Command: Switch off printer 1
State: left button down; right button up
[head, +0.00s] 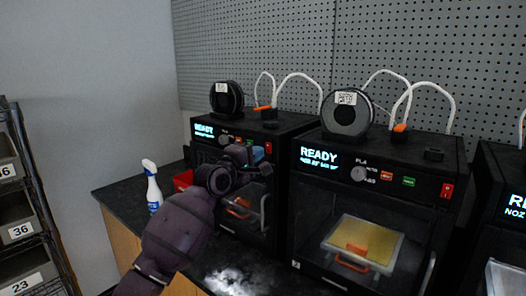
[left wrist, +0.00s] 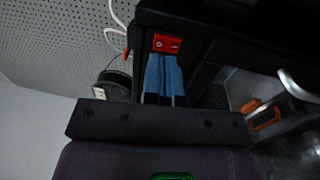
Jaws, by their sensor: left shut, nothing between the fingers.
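The left printer (head: 286,128) is a black box with a lit READY display (head: 204,131) and a red power switch (head: 268,147) at the right of its panel. My left arm hides part of the printer's front. My right gripper is not in view.
A middle printer (head: 400,200) with a READY display and red switch stands to the right, and a third printer (head: 510,215) is at the right edge. A spray bottle (head: 153,188) and red bin (head: 183,180) stand left on the dark counter (head: 122,195). A bin rack (head: 20,210) stands far left.

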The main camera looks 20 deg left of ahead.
aim_at(268, 145)
pick_arm(q)
jog(key=shift+x, duration=1.6)
